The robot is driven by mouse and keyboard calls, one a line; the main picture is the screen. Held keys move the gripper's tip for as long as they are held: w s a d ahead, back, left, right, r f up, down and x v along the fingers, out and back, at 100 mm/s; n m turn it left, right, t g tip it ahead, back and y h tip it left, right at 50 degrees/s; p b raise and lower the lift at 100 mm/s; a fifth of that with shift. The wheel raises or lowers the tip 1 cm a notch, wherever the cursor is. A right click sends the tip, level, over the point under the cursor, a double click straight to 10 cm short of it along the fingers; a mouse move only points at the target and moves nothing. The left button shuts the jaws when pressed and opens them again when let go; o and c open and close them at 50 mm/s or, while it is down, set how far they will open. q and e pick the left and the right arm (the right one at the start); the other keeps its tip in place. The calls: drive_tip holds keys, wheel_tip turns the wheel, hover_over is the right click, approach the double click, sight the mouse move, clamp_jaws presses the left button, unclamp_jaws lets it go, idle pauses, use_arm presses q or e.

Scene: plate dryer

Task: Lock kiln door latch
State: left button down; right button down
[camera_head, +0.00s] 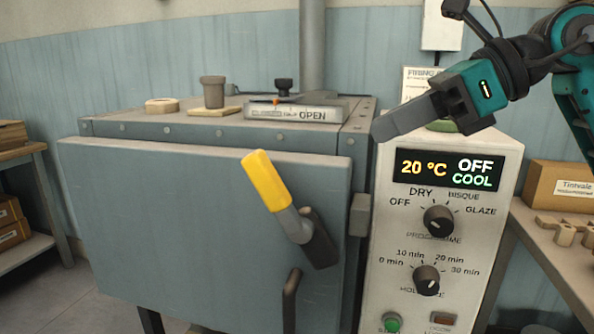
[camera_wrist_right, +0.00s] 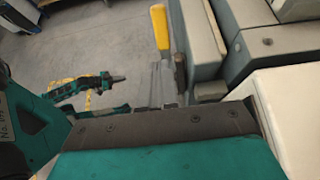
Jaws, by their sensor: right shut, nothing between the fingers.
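The grey kiln door (camera_head: 160,210) covers the front of the kiln. In the head view I cannot tell whether it sits fully flush. The latch lever has a yellow grip (camera_head: 266,180) and a grey shank running to a dark pivot block (camera_head: 320,240) near the door's right edge. The lever tilts up and left. The yellow grip also shows in the right wrist view (camera_wrist_right: 160,28). My right gripper (camera_head: 388,127) is shut and empty, above and right of the lever, apart from it. My left gripper (camera_wrist_right: 115,80) seems to show small in the wrist view; its jaws are unclear.
A control panel (camera_head: 440,250) with a display (camera_head: 458,170) and two knobs stands right of the door. A grey block (camera_head: 360,214) sits beside the door's right edge. A dark door handle (camera_head: 291,300) is below the lever.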

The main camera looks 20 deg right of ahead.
sight(276, 180)
drive_tip(key=x, duration=1.4)
drive_tip(key=shift+b, duration=0.3)
